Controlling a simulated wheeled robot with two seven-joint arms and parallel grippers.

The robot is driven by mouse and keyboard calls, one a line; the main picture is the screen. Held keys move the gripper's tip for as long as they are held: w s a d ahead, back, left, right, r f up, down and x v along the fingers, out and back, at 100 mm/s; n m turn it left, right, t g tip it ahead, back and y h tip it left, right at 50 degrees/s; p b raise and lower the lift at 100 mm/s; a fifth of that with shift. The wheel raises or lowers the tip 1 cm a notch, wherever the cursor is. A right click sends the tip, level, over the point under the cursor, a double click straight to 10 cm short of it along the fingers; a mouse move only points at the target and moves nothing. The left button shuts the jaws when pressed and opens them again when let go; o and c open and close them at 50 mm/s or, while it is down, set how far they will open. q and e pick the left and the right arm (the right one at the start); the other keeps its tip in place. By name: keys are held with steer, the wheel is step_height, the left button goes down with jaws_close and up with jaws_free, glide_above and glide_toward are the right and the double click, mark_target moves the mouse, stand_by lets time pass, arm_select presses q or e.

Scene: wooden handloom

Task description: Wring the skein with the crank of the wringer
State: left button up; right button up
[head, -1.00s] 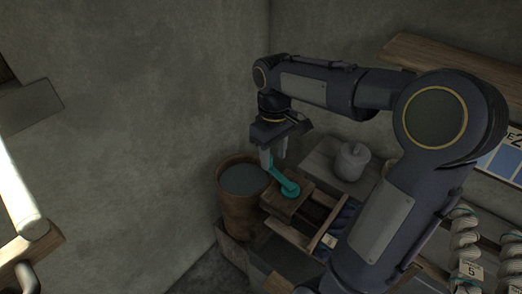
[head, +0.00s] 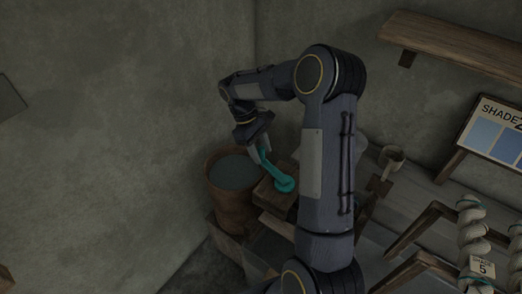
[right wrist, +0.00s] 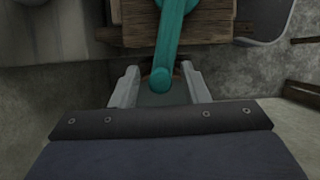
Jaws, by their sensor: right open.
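The teal crank (head: 284,184) sits on a wooden block (head: 268,196) beside the round tub. My right gripper (head: 260,149) is at the crank's far end, pointing down. In the right wrist view the open fingers (right wrist: 160,88) stand on either side of the crank's round handle end (right wrist: 160,78), with a gap visible on both sides. The crank's arm runs up from there over the wooden block (right wrist: 205,25). I cannot make out a skein on the wringer; my arm hides part of that area. My left gripper is not in view.
A brown tub (head: 232,200) with dark liquid stands left of the block, near the wall corner. Pale twisted skeins (head: 471,230), one labelled "SHADE 5", hang at the right.

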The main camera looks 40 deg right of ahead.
steer(key=shift+s+f, duration=0.1)
steer(key=shift+f, duration=0.2)
jaws_close()
